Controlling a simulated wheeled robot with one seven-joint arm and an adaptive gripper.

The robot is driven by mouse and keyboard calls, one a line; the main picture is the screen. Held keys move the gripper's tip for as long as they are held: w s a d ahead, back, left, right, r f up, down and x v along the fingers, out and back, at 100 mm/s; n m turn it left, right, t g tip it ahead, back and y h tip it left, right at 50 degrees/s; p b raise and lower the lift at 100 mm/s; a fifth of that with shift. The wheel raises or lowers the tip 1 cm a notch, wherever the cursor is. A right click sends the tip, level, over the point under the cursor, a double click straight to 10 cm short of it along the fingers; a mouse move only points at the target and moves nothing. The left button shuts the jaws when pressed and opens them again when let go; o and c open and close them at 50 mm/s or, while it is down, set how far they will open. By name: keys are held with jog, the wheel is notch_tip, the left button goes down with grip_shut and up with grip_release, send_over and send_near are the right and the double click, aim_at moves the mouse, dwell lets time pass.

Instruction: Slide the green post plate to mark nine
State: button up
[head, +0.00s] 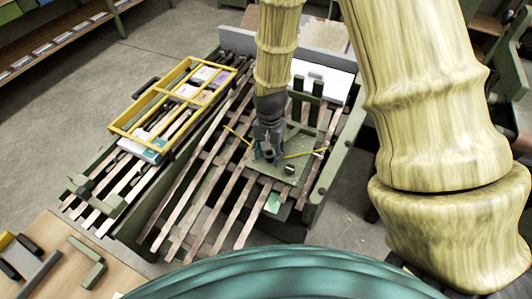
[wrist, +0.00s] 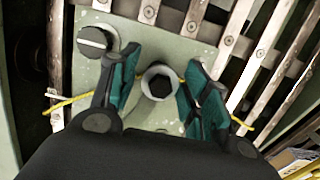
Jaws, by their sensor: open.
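The green post plate (head: 273,176) lies on the slatted rack in the middle of the head view, and it fills the centre of the wrist view (wrist: 165,46). A post with a dark hexagonal centre (wrist: 159,82) stands on it. A slotted round knob (wrist: 95,41) sits at its left in the wrist view. My gripper (head: 267,154) is over the plate. Its teal-padded fingers (wrist: 162,62) are open, one on each side of the post; I cannot tell whether they touch it. A yellow cord (wrist: 72,102) runs out on both sides. I cannot make out mark nine.
Wooden slats (head: 186,196) run lengthwise, with a green side rail (head: 335,165) on the right. A yellow-framed divided tray (head: 122,132) holding cards and papers stands left. A white box (head: 322,80) sits behind the plate. A wooden table (head: 50,240) is at front left.

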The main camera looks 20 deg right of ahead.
jog(key=shift+r, duration=0.15)
notch_tip(320, 180, up, 12)
dwell(0.7)
dwell(0.5)
